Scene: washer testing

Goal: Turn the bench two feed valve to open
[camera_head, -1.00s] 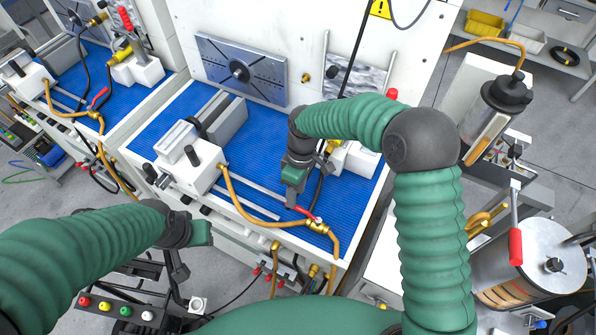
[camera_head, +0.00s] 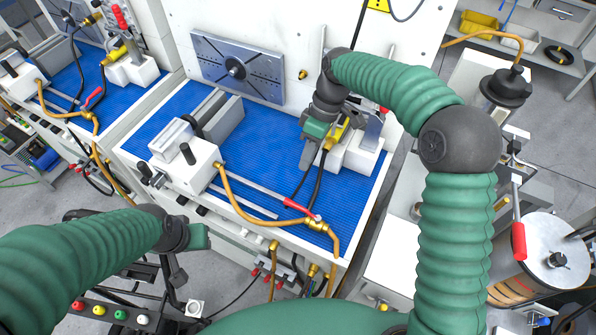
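The feed valve on the middle bench (camera_head: 257,150) is a brass body (camera_head: 317,224) with a red lever (camera_head: 298,207), at the bench's front right edge. An orange hose joins it. The lever points left and slightly back, roughly along the front edge. My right gripper (camera_head: 312,155) is behind and above the valve, apart from the lever, beside a yellow cylinder (camera_head: 337,133) on a white block. Its fingers are partly hidden, so its opening is unclear. My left gripper (camera_head: 186,262) hangs in front of the bench at lower left, away from the valve; its opening is unclear.
A grey vise (camera_head: 212,122) and a white block with a black knob (camera_head: 188,165) stand on the blue mat. A similar bench with its own red lever (camera_head: 94,98) is at left. A drum (camera_head: 545,255) stands at right. The mat's middle is clear.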

